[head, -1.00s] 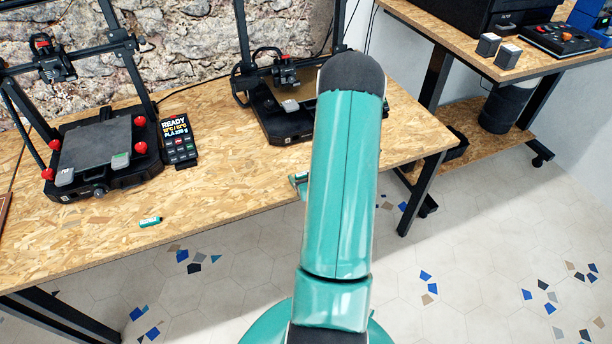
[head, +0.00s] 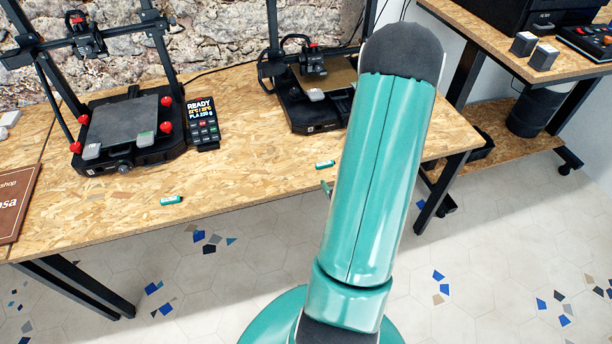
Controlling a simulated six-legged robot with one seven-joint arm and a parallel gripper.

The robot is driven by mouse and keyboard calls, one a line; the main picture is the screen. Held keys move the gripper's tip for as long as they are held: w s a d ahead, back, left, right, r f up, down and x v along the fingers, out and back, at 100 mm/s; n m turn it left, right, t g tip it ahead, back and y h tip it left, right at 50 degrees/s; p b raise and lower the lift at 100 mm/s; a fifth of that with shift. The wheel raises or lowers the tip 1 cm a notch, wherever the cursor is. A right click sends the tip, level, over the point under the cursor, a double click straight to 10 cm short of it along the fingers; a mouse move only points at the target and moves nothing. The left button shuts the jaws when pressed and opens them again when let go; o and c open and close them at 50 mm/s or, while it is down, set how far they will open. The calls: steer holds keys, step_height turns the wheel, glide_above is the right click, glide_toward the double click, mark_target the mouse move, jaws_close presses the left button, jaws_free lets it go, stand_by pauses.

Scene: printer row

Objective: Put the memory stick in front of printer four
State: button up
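A small green stick with a white label (head: 325,164) lies on the wooden table in front of the right printer (head: 318,110), near the table's front edge. A second, similar green stick (head: 171,200) lies in front of the left printer (head: 128,130). I cannot read any printer number, so I cannot tell which is printer four. My gripper (head: 327,187) is mostly hidden behind my green arm. Only a small part of it shows, just below the right stick and apart from it. Its fingers cannot be made out.
A control panel reading READY (head: 203,122) stands between the printers. A brown sign (head: 17,202) lies at the left table edge. A second table (head: 480,45) at the right holds a black machine and small boxes. The front strip of table between the sticks is clear.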

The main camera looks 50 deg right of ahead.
steer(key=w+a+r+n+g+y, duration=0.1)
steer(key=w+a+r+n+g, duration=0.1)
steer(key=w+a+r, duration=0.5)
steer(key=w+a+r+n+g+y, duration=0.1)
steer(key=w+a+r, duration=0.4)
steer(key=r, duration=0.4)
steer(key=s+a+r+n+g+y, duration=0.1)
steer(key=s+a+r, duration=0.2)
steer(key=a, duration=0.5)
steer(key=s+a+r+n+g+y, duration=0.1)
steer(key=s+a+r+y, duration=0.1)
steer(key=a+r, duration=0.3)
steer(key=s+a+r+n+g+y, duration=0.1)
steer(key=s+a+r, duration=0.3)
steer(key=a, duration=0.7)
steer(key=shift+s+r+y, duration=0.35)
steer(key=shift+s+y, duration=0.15)
steer(key=shift+s, duration=0.05)
